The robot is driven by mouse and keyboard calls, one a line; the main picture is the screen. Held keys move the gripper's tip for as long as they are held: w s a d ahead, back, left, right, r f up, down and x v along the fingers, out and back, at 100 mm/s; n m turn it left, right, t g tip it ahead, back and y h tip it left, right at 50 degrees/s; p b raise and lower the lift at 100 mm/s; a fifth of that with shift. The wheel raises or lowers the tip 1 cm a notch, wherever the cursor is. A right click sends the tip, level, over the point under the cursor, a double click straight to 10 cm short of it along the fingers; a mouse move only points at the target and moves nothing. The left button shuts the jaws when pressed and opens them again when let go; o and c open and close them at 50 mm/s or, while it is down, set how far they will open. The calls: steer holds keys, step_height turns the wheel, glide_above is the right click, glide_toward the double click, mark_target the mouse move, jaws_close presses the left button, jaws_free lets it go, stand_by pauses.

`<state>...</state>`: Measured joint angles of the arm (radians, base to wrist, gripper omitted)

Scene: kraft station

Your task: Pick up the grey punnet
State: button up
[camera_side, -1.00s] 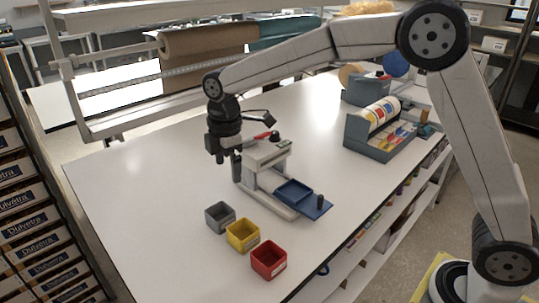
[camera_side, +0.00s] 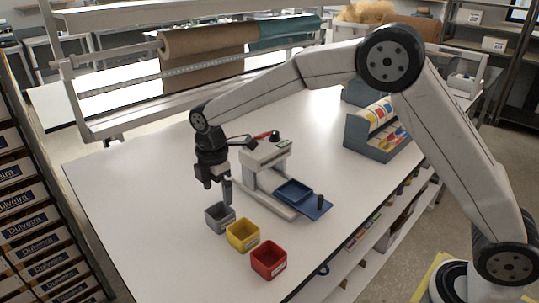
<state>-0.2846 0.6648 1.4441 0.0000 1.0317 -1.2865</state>
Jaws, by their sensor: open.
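The grey punnet (camera_side: 217,223) is a small open square box on the white table, at the far end of a row of punnets. My gripper (camera_side: 222,198) points down just above it, with its fingers around the height of the punnet's back rim. It is open and appears empty. One finger overlaps the punnet's far side in the picture, so I cannot tell whether it touches the rim or is inside it.
A yellow punnet (camera_side: 242,237) and a red punnet (camera_side: 268,262) stand in a row beside the grey one. A grey press-like device (camera_side: 266,156) with a blue tray (camera_side: 293,191) stands close on the right. The table (camera_side: 135,215) is clear to the left.

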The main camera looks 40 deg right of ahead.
mark_target(220, 212)
steer(key=shift+f, duration=1.05)
steer(key=shift+f, duration=0.1)
steer(key=shift+f, duration=2.5)
steer(key=shift+c, duration=0.2)
steer(key=c, duration=0.9)
steer(key=shift+c, duration=0.2)
steer(key=shift+r, duration=0.15)
